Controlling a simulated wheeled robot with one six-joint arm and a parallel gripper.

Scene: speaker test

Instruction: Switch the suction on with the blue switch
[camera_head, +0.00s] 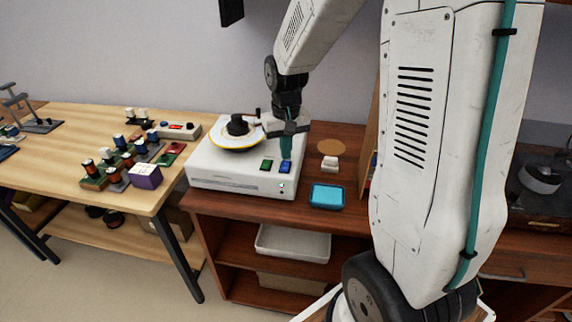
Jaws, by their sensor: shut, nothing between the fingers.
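A white box-shaped machine (222,175) stands on the dark wooden cabinet, with a round white dish and a black knob on its top. A green switch (266,165) and a blue switch (285,167) sit side by side on its top near the front right. My gripper (286,156) points straight down over the blue switch, with its teal fingers shut and empty. Its tips are very close to the far edge of the blue switch; I cannot tell whether they touch it.
A light-blue tray (327,197) and a small white object (330,163) lie right of the machine. A wooden table (70,175) at left bears several spools, small blocks and a purple box (145,176). My arm blocks much of the right side.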

